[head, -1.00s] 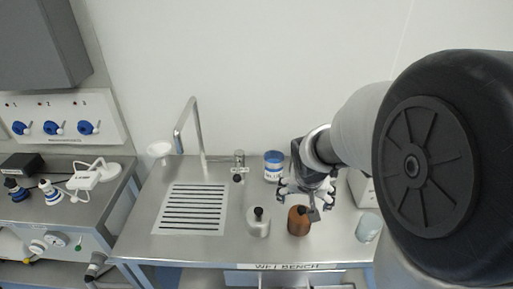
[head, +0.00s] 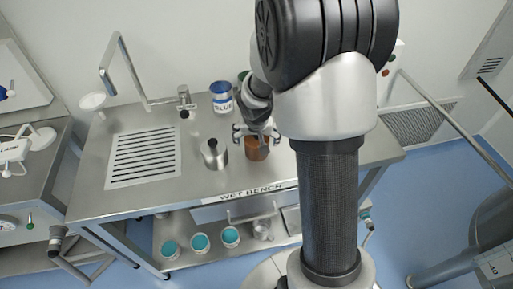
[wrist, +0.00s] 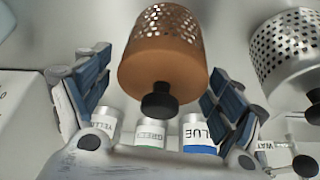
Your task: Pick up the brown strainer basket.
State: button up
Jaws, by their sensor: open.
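The brown strainer basket (head: 256,152) stands on the wet bench, its upper part covered by my gripper in the head view. In the wrist view the brown strainer basket (wrist: 163,62) shows its perforated wall, plain copper-brown end and black knob. My gripper (head: 257,133) is over the basket in the head view. In the wrist view my gripper (wrist: 163,78) is open, with one blue-padded finger on each side of the basket. I see gaps between the fingers and the basket, and nothing is gripped.
A steel strainer basket (head: 214,155) with a black knob stands close left of the brown one. A blue-labelled jar (head: 221,97) stands behind. Green-labelled (wrist: 150,132) and yellow-labelled (wrist: 106,122) jars show in the wrist view. A tap (head: 125,65) and drain grate (head: 143,155) are left.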

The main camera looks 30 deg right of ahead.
jog(key=shift+f, duration=0.3)
jog(key=shift+c, duration=0.2)
jog(key=shift+r, duration=0.1)
jog(key=c, duration=1.2)
